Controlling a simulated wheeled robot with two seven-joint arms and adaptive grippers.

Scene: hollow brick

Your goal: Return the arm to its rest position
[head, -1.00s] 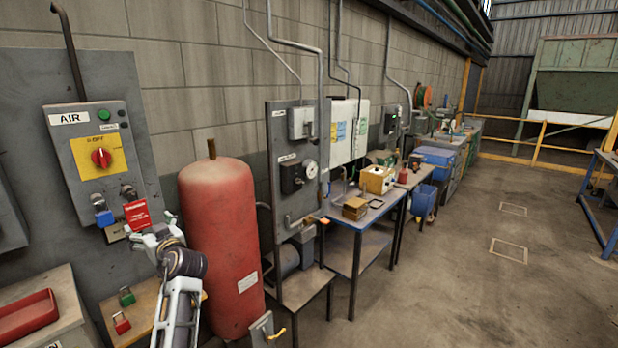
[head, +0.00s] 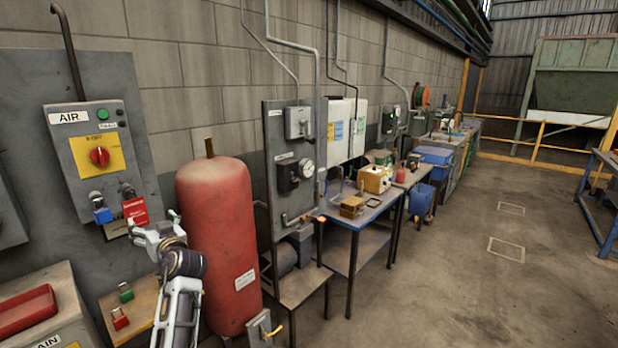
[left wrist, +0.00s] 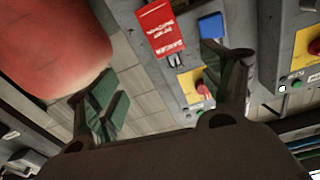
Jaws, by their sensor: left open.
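My left arm comes up from the bottom of the head view, and its gripper (head: 150,228) is in front of the lower edge of the AIR panel (head: 96,160). In the left wrist view the left gripper (left wrist: 160,95) is open, with its two fingers wide apart and nothing between them. A red danger tag (head: 135,211) hangs on the panel close to the gripper; it also shows in the left wrist view (left wrist: 165,28). A blue padlock (head: 103,215) hangs left of the tag. My right gripper is not in view.
A red tank (head: 218,245) stands close to the right of my left arm. A small wooden table (head: 140,312) with a green padlock (head: 126,292) and a red padlock (head: 120,318) is below. A red tray (head: 28,312) is at lower left.

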